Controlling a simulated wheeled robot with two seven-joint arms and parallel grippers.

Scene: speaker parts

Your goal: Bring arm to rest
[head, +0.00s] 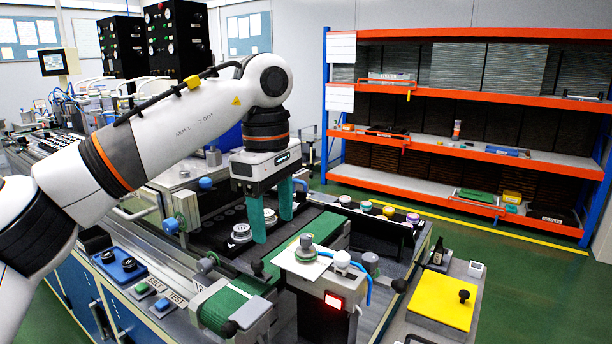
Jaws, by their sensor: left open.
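My left arm comes in from the left side of the head view and bends down over the workstation. My left gripper (272,212) has two green fingers, pointing down and spread apart. It is open, with nothing seen held between the fingers. Speaker parts, round and silver (241,233), sit on a dark tray (205,236) just behind and beside the fingers. Whether the fingertips touch anything is hard to tell. My right gripper is not in view.
A green conveyor belt (232,308) runs in front of the gripper. A white fixture (305,262) with a red light stands to the right of it. A yellow block (442,301) lies at the lower right. An orange shelf rack (470,146) stands behind, across green floor.

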